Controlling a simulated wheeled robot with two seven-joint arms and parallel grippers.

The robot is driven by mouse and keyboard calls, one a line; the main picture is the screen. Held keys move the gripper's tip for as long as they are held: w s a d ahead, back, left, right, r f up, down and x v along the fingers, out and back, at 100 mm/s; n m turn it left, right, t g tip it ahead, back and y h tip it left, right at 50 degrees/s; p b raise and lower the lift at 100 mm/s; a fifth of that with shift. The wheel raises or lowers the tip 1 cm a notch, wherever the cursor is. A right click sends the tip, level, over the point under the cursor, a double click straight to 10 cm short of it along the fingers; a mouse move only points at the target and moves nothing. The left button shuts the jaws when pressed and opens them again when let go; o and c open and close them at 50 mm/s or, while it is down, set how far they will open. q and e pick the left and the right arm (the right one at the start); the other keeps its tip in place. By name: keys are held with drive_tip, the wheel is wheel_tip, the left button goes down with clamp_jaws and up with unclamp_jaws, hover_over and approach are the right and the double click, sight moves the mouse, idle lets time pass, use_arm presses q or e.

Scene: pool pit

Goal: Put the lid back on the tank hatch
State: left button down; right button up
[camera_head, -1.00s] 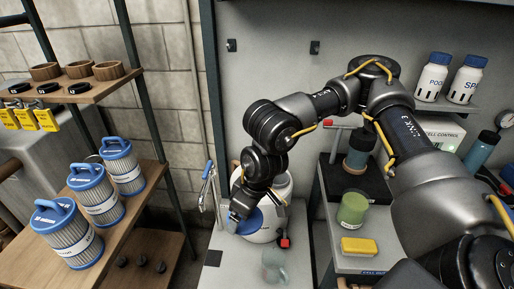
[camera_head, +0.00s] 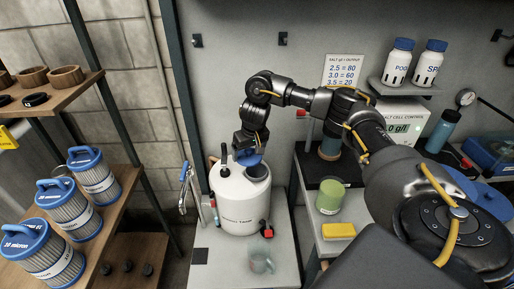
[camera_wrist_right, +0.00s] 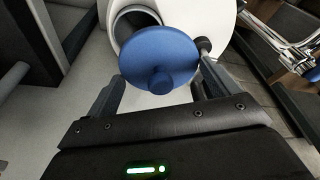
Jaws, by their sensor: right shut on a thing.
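The white tank (camera_head: 238,205) stands on the grey bench in the head view. Its dark round hatch opening (camera_head: 259,172) is uncovered on top, and part of it shows in the wrist view (camera_wrist_right: 133,20). My right gripper (camera_head: 250,148) is shut on the blue lid (camera_head: 247,159), just above and behind the hatch. In the wrist view, the lid (camera_wrist_right: 158,50) is a blue disc with a round knob, lying between my right gripper's fingers (camera_wrist_right: 160,88) and overlapping one side of the opening. I cannot tell whether it touches the tank. My left gripper is not in view.
A clear mug (camera_head: 261,262) stands in front of the tank, near a red-and-black item (camera_head: 266,229). A green jar (camera_head: 330,197) and yellow block (camera_head: 339,230) are to the right. Blue-topped filter cartridges (camera_head: 68,213) fill the left shelf.

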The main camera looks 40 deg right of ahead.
sight(257, 159)
drive_tip(key=shift+s+d+f+m, duration=0.15)
drive_tip(key=shift+d, duration=0.4)
drive_tip(key=shift+s+d+f+m, duration=0.1)
drive_tip(key=shift+d+f+m, duration=0.05)
drive_tip(key=shift+d, duration=0.4)
drive_tip(key=shift+d+f, duration=0.2)
drive_tip(key=shift+d, duration=0.25)
drive_tip(key=shift+f, duration=0.15)
wheel_tip(257, 159, down, 4)
drive_tip(key=b, duration=0.6)
drive_tip(key=shift+f, duration=0.15)
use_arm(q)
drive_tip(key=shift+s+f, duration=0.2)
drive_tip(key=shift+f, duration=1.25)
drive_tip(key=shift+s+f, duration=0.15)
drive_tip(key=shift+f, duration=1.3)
use_arm(e)
drive_tip(key=shift+f, duration=0.9)
use_arm(q)
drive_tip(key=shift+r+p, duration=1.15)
drive_tip(key=shift+p, duration=0.05)
use_arm(e)
drive_tip(key=shift+r, duration=0.1)
use_arm(q)
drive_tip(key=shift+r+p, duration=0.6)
drive_tip(key=shift+p, duration=0.05)
use_arm(e)
drive_tip(key=shift+f, duration=0.25)
